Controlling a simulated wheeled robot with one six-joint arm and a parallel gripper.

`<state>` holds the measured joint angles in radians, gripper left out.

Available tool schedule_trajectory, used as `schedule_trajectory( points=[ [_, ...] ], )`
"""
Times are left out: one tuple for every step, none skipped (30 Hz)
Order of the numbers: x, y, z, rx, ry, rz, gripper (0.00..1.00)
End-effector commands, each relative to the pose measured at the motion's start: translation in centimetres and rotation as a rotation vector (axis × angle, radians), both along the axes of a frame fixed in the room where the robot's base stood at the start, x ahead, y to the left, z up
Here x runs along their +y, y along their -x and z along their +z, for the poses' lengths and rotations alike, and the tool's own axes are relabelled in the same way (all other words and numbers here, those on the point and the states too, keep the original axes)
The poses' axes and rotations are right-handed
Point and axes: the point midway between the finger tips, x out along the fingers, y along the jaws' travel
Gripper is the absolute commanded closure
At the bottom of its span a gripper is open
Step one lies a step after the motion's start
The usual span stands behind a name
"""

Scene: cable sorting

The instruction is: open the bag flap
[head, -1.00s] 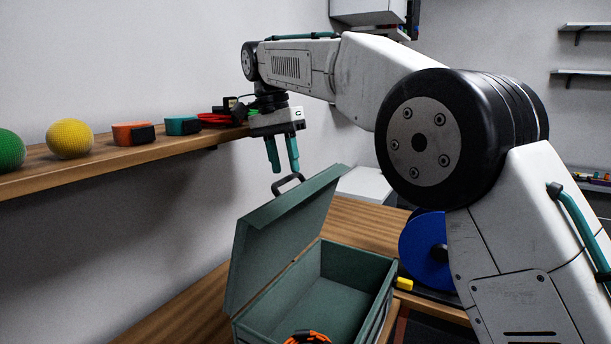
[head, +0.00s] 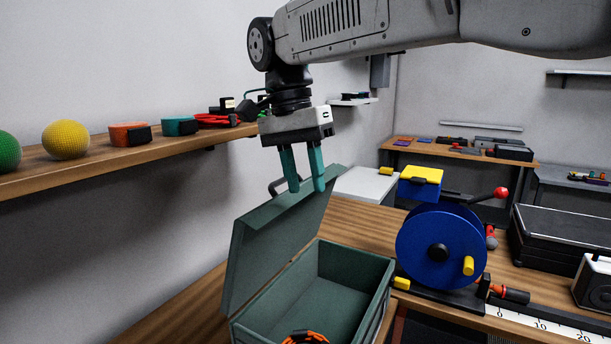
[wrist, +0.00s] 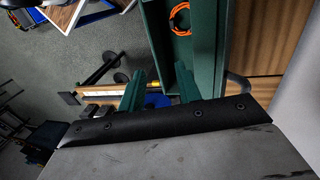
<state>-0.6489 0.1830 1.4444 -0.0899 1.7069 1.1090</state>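The bag appears as a green box-like case (head: 377,300) on the wooden bench. Its flap is a stiff green lid (head: 262,258), raised and leaning back to the left. A dark handle (head: 272,187) shows at the flap's upper edge. My gripper (head: 306,188) points down with a clear gap between its teal fingers. The fingertips overlap the flap's top edge in the head view; I cannot tell whether they touch it. In the wrist view, the spread fingers (wrist: 160,78) hold nothing visible between them. An orange cable (head: 305,337) lies inside the case, also in the wrist view (wrist: 173,22).
A wall shelf (head: 90,160) at left holds balls and coiled cables close to my gripper. A blue reel (head: 440,247) stands right of the case, with a ruler strip (head: 545,328) in front. A white box (head: 365,185) sits behind. The case's interior is mostly empty.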

Motion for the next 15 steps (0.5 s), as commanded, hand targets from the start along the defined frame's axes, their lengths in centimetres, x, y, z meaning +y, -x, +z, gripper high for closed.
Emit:
schedule_trajectory(
  points=[
    [-0.13,0.32,0.07,0.0,-0.001,0.0,0.66],
    [-0.18,0.43,0.08,0.0,-0.001,0.0,0.66],
    [-0.22,0.53,0.07,0.0,-0.001,0.0,0.66],
    [-0.25,0.58,0.05,0.0,-0.001,0.0,0.66],
    [-0.26,0.61,0.05,0.0,0.0,0.0,0.66],
    [-0.25,0.62,0.04,0.0,0.0,0.0,0.66],
    [-0.25,0.62,0.05,0.0,0.0,0.0,0.66],
    [-0.25,0.6,0.05,0.0,0.0,0.0,0.66],
    [-0.24,0.6,0.04,0.0,0.0,0.0,0.66],
    [-0.24,0.59,0.04,0.0,0.0,0.0,0.66],
    [-0.24,0.59,0.05,0.0,0.0,0.0,0.66],
    [-0.26,0.58,0.06,0.0,-0.001,0.0,0.77],
    [-0.31,0.59,0.15,-0.002,-0.001,-0.001,0.85],
    [-0.4,0.61,0.33,-0.005,-0.003,-0.003,0.94],
    [-0.59,0.72,0.7,-0.011,-0.008,-0.004,1.0]
  ],
)
